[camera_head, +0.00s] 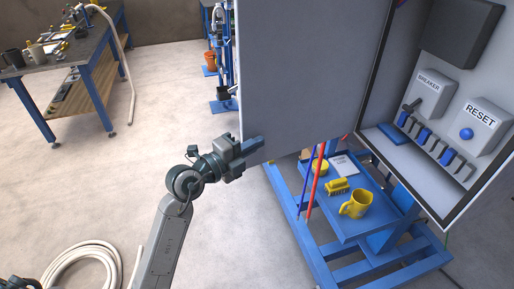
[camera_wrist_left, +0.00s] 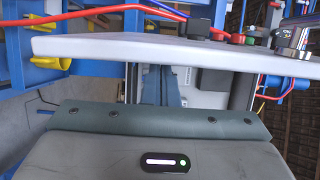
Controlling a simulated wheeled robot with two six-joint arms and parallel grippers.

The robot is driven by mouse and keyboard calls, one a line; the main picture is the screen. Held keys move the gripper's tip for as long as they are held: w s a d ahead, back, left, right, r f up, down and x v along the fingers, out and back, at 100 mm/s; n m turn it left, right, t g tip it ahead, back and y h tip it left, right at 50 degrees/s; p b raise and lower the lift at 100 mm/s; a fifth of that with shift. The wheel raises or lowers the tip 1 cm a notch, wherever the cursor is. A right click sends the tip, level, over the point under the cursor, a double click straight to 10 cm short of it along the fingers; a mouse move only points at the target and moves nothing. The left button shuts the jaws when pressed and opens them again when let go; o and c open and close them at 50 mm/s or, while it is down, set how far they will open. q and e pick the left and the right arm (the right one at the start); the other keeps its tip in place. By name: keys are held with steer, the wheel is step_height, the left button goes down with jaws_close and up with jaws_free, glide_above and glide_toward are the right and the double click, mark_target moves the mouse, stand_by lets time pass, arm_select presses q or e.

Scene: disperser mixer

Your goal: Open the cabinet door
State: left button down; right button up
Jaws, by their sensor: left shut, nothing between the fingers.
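The cabinet door (camera_head: 310,70) is a large flat grey panel. It stands swung wide open to the left of the cabinet (camera_head: 376,75), whose inside shows. My left gripper (camera_head: 258,144) is by the lower left corner of the door, shut and empty. In the head view its fingers overlap the door's lower edge; I cannot tell whether they touch it. In the left wrist view the door's pale edge (camera_wrist_left: 160,47) runs across, just beyond the gripper body. My right gripper does not show.

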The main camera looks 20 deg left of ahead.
arm_select(q)
steer(key=shift+w, duration=0.1)
stand_by(0.3)
steer(key=shift+m+g+h, duration=0.6)
steer(key=shift+m+h, duration=0.1)
steer(key=shift+h, duration=0.2)
steer(key=w+a+b, duration=0.2)
steer(key=w+a, duration=0.1)
steer(key=shift+w+f, duration=0.2)
steer(key=shift+w, duration=0.05)
steer(key=w+a, duration=0.3)
steer(key=w, duration=0.1)
steer(key=shift+r, duration=0.25)
steer(key=shift+f, duration=0.1)
